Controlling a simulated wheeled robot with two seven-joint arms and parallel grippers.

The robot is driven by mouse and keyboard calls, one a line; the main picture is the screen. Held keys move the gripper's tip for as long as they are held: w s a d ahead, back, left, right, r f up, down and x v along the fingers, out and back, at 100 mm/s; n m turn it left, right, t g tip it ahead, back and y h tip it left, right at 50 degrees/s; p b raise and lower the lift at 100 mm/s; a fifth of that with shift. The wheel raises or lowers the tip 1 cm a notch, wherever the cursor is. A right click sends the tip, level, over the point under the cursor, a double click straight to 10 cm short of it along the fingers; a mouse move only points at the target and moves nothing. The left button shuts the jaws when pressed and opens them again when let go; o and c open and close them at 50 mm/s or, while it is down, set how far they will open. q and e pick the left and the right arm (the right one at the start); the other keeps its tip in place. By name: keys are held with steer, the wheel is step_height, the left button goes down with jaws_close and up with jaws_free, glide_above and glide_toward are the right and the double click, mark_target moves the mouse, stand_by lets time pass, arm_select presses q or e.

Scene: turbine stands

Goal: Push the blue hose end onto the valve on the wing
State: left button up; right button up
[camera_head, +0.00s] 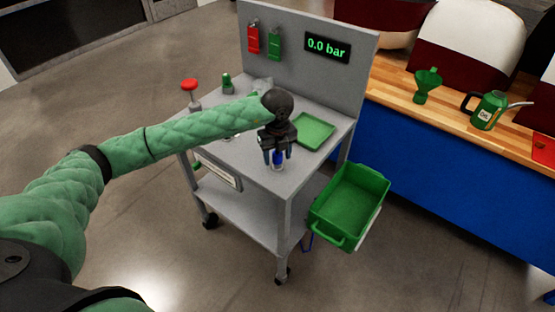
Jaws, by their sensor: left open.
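My left gripper (278,160) is open above the front corner of the grey cart's top (240,150). Its dark fingers point down on either side of a small blue piece (278,157), which looks like the blue hose end; I cannot tell whether they touch it. A pale part shows just below the blue piece. A thin blue line, perhaps the hose, shows below the cart's right side (308,241). I cannot make out the valve or the wing for certain. My left forearm covers part of the cart top. My right gripper is out of view.
A green tray (314,131) lies on the cart top. A green bin (349,200) hangs at the cart's right side. A red-topped post (190,88) stands at the left. The back panel carries red and green tags and a display (327,46) reading 0.0 bar. A wooden-topped bench stands right.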

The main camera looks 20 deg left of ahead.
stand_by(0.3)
arm_select(q)
steer(key=shift+b, duration=0.3)
jaws_close()
stand_by(0.3)
